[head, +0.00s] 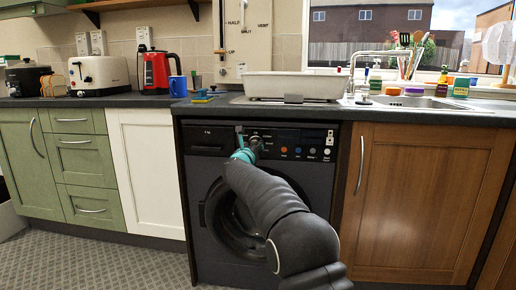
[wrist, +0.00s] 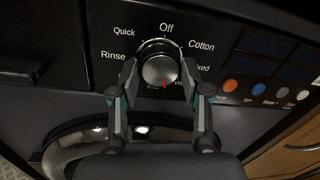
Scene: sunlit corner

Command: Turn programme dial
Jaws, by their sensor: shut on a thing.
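The programme dial (wrist: 160,70) is a round silver knob on the dark front panel of the washing machine (head: 204,172). In the wrist view the labels Off, Quick, Rinse and Cotton show around it, with others partly hidden. A red mark on the dial points down, slightly right. My gripper (wrist: 160,80) is shut on the dial, one finger at its left side and one at its right. In the head view my gripper (head: 252,145) reaches the panel, and my arm hides much of the machine's door.
Several coloured buttons (wrist: 256,88) lie to the right of the dial. A detergent drawer (head: 205,138) is at the panel's left. The round door (wrist: 85,140) is below. Cupboards flank the machine, and a worktop (head: 140,101) with a sink runs above.

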